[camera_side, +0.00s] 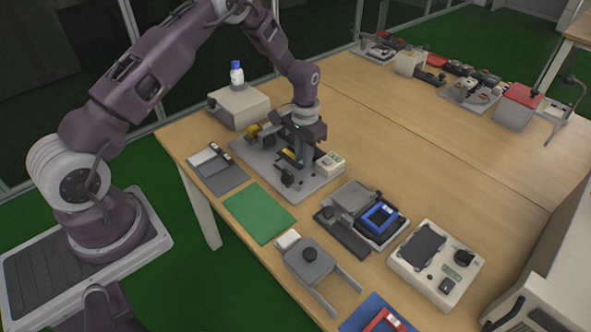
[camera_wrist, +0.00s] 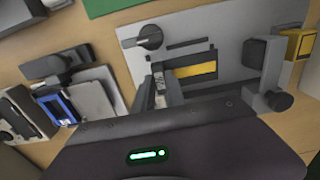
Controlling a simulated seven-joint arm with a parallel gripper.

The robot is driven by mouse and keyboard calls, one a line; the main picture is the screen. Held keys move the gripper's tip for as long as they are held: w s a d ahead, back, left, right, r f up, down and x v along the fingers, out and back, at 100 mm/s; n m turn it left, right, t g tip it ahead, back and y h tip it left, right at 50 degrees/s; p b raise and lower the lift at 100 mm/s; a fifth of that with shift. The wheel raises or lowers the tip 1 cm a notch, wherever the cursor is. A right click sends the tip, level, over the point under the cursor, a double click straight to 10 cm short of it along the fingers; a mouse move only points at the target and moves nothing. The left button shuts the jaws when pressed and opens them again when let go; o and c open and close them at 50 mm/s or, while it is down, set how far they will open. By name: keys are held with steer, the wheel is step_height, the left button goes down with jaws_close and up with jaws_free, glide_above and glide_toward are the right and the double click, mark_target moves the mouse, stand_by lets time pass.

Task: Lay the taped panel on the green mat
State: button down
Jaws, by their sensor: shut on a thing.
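The green mat (camera_side: 259,212) lies flat and bare near the table's front edge in the side view. A green strip of it (camera_wrist: 108,6) shows at the top of the wrist view. My gripper (camera_side: 293,160) is low over a grey fixture plate (camera_side: 262,172), to the upper right of the mat. In the wrist view my gripper (camera_wrist: 165,88) is shut at the near end of a dark panel with a yellow tape strip (camera_wrist: 197,71). The yellow also shows in the side view (camera_side: 288,153). The panel's lower edge is hidden, so I cannot tell whether it touches the fixture.
A grey tray (camera_side: 218,172) is left of the mat. A grey forked stand (camera_side: 313,262), a device with a blue frame (camera_side: 378,219) and a white control box (camera_side: 436,262) stand to the right. A bottle (camera_side: 236,73) stands on a box behind. The middle tabletop is clear.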

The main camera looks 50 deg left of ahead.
steer(key=shift+r, duration=0.45)
